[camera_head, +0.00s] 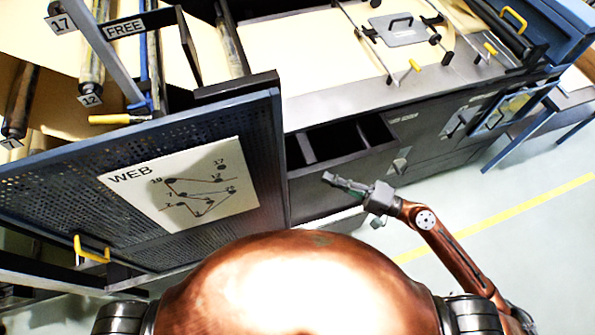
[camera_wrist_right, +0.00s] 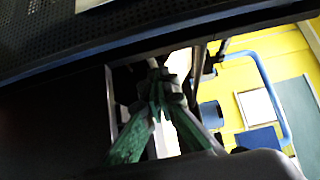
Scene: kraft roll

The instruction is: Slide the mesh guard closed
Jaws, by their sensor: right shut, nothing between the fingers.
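The mesh guard (camera_head: 60,190) is a dark perforated panel with a blue frame and a white WEB diagram. It stands upright at the left of the head view. A yellow handle (camera_head: 92,250) is at its lower left. My right gripper (camera_head: 333,180) is to the right of the guard's right edge, apart from the handle, in front of an open drawer. Its green fingers (camera_wrist_right: 158,95) are shut and empty. In the right wrist view the guard's mesh (camera_wrist_right: 40,35) fills the upper left. My left gripper is not in view.
The open drawer (camera_head: 370,160) with dividers juts out beside the guard's right edge. Numbered rollers (camera_head: 90,60) and a FREE label (camera_head: 125,28) sit behind the guard. A grey plate (camera_head: 400,30) lies on the paper-covered table. Clear floor (camera_head: 480,225) is at the right.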

